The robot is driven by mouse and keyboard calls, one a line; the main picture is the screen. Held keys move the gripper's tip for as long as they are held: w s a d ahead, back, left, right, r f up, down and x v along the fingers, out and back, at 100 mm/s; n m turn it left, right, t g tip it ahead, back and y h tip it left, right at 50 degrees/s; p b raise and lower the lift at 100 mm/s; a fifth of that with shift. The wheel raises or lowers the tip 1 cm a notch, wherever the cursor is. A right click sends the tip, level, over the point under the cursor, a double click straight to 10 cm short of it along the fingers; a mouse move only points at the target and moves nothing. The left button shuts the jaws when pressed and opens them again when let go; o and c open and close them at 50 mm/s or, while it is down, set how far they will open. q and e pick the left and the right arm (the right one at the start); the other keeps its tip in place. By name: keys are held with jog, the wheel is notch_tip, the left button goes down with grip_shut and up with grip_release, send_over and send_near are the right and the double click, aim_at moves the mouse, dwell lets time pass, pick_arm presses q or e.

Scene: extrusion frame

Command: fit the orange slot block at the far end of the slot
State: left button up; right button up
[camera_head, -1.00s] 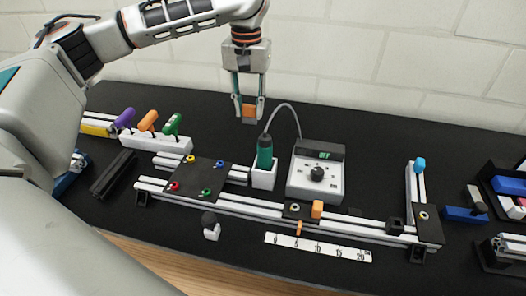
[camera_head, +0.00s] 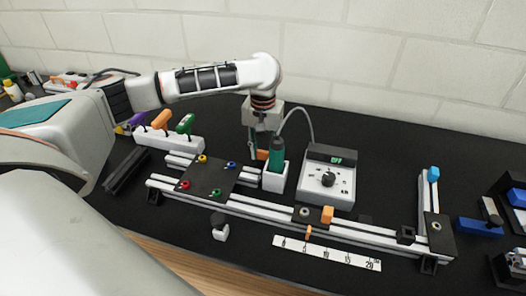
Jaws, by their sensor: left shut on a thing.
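My left gripper (camera_head: 259,148) points down behind the green driver and is shut on an orange block (camera_head: 262,155). The driver and its white holder partly hide the fingers and the block, so I cannot tell whether the block touches anything. The slotted light rails run under a black plate; the long front rail (camera_head: 262,208) lies nearer me, and a short back rail (camera_head: 178,161) pokes out at the plate's upper left. A second orange block (camera_head: 327,214) stands on the front rail beside a small black plate. My right gripper is not in view.
The green driver (camera_head: 277,153) stands in a white holder (camera_head: 275,179), close to the gripper. A white control box (camera_head: 328,183) with a cable is to its right. Hex keys with coloured handles (camera_head: 160,120) stand at left. A ruler (camera_head: 325,253) lies in front.

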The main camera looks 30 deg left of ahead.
pick_arm(q)
jog(key=shift+f, duration=0.1)
jog(key=o, duration=1.1)
